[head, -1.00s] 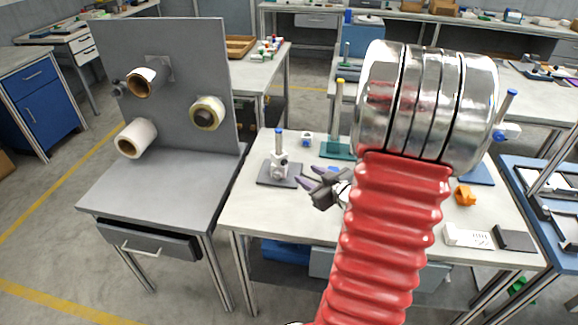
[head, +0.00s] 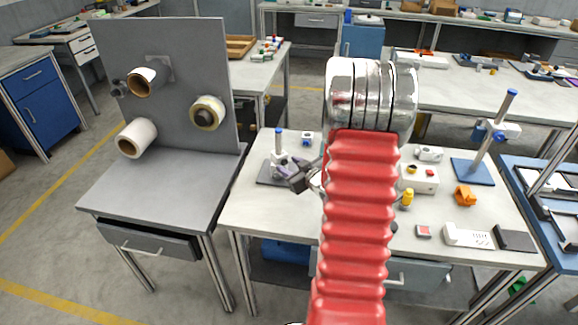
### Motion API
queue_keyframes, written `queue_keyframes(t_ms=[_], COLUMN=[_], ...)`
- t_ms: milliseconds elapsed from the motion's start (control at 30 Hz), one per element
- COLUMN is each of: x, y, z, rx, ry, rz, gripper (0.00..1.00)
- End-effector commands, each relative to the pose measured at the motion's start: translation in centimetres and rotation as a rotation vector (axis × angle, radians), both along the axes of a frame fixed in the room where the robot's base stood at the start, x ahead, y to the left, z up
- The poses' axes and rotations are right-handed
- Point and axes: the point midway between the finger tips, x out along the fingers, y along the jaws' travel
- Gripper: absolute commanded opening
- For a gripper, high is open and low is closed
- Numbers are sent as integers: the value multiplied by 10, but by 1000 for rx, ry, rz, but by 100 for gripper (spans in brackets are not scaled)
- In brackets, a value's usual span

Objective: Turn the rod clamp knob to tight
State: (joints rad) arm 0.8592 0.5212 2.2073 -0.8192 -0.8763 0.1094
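A rod stand (head: 279,145) with a blue-topped upright rod and a pale clamp stands on a dark base plate near the table's left side. My gripper (head: 284,176) is just right of and in front of this stand, over or beside its base, pointing left. Its dark fingers look spread, with nothing seen between them. The fingers partly cover the stand's lower part; I cannot tell whether they touch it. The clamp's knob is too small to make out. A second rod stand (head: 497,128) on a blue base, with a white clamp and blue knob, is at the right.
My red arm hides the table's middle. A white box with buttons (head: 418,180), a yellow piece (head: 406,199), an orange part (head: 465,196) and a white block (head: 466,235) lie to its right. A grey panel with rolls (head: 180,75) stands at left.

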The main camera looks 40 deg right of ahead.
Motion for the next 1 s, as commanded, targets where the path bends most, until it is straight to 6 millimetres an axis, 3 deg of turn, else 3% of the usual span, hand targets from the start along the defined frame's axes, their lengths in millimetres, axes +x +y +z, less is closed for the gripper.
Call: queue_keyframes(t_ms=[367,900,1000], x=[5,4,4], y=[-1,-1,-2], z=[-2,-2,-2], rx=[1,1,1], ry=[1,0,0], rz=[-1,-1,-1], gripper=[39,1,0])
